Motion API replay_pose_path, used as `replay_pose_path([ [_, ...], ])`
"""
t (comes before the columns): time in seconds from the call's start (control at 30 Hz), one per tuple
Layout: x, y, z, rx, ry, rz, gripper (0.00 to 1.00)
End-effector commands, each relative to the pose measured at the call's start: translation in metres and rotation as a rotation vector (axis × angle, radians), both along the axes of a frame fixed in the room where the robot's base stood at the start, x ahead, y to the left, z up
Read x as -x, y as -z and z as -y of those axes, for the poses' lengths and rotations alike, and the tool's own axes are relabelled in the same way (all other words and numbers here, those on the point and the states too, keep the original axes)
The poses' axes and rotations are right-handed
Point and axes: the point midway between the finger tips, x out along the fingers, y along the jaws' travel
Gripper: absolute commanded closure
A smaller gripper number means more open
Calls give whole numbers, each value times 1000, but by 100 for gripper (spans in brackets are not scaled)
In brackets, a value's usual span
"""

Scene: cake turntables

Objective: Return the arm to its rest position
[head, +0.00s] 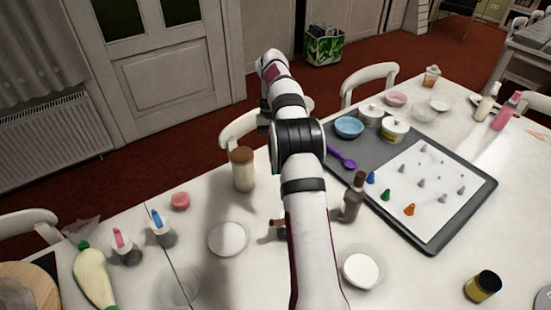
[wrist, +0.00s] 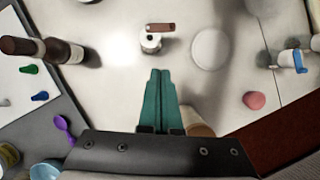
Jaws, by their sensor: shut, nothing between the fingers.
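My gripper (wrist: 160,72) shows in the wrist view with its two teal fingers shut against each other and nothing between them. It is above the white table (wrist: 112,75), apart from the things on it. In the head view my arm rises through the middle of the picture, and the fingers are not visible there. A small white item with a brown handle (wrist: 158,28) lies ahead of the fingertips in the wrist view. A white disc (wrist: 210,48) is to its right, and shows in the head view (head: 228,238) left of my arm.
A brown-capped jar (head: 243,170) stands beside my arm; a dark brown bottle (head: 353,196) stands to its right. A grey tray (head: 462,222) carries a white sheet with several nozzles. A purple spoon (head: 342,158), bowls and tubs are nearby. Chairs (head: 370,75) line the table's far edge.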

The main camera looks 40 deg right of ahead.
Motion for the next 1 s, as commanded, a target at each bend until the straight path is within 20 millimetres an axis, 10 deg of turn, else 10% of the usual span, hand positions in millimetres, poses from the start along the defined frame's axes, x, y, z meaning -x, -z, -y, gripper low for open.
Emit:
replay_pose_path([
  [0.67, -3, -19, -5, 2, -4, 6, 100],
  [0.83, 28, -78, -76, 36, -64, 60, 100],
  [1.0, 126, -105, -177, 55, -90, 171, 100],
])
